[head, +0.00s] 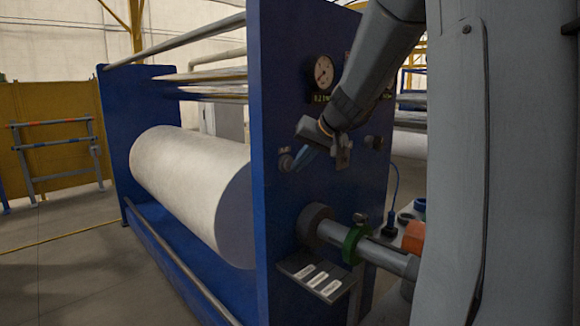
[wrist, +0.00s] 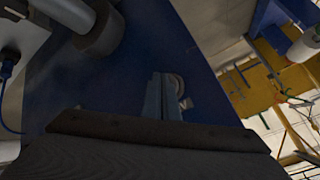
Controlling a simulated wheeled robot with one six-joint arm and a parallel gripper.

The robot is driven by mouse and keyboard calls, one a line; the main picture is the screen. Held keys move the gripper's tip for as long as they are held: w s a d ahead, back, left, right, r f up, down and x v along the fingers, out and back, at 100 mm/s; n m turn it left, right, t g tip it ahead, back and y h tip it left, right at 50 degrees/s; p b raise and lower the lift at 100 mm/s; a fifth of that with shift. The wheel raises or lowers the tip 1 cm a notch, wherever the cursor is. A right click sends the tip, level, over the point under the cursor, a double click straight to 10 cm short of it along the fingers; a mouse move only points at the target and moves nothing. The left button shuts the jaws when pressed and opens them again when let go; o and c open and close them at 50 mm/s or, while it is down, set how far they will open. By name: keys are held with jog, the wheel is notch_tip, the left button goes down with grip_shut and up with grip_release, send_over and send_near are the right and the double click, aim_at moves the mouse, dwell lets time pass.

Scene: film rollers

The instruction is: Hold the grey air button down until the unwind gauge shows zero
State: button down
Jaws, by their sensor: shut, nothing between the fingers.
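My gripper (head: 297,167) is shut and empty, its blue fingertips close to the blue side panel. A round grey button (head: 285,161) on that panel is just left of the fingertips. In the wrist view, the shut fingers (wrist: 162,95) reach toward the panel and partly hide the round grey button (wrist: 177,84) beside them. I cannot tell whether the tips touch it. The gauge (head: 323,71) is a round white dial higher on the panel, with a dark label below. Its needle is too small to read.
A large white film roll (head: 190,180) sits left of the panel (head: 277,110). Below my gripper, a grey shaft (head: 385,254) with a green collar (head: 353,242) sticks out over a small shelf (head: 318,277). A blue cable (head: 394,190) hangs to the right.

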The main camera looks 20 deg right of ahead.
jog(key=shift+w+a, duration=0.1)
jog(key=shift+w, duration=0.3)
dwell(1.5)
jog(key=shift+s, duration=0.15)
dwell(2.6)
jog(key=shift+s+d+b, duration=0.3)
jog(key=shift+s+b, duration=0.2)
jog(key=shift+s, duration=0.25)
jog(key=shift+s+d+b, duration=0.3)
jog(key=shift+s, duration=0.5)
jog(key=shift+s+d+b, duration=0.25)
jog(key=shift+s+b, duration=0.05)
jog(key=shift+s, duration=0.45)
jog(key=shift+s+d+b, duration=0.3)
jog(key=shift+s, duration=0.5)
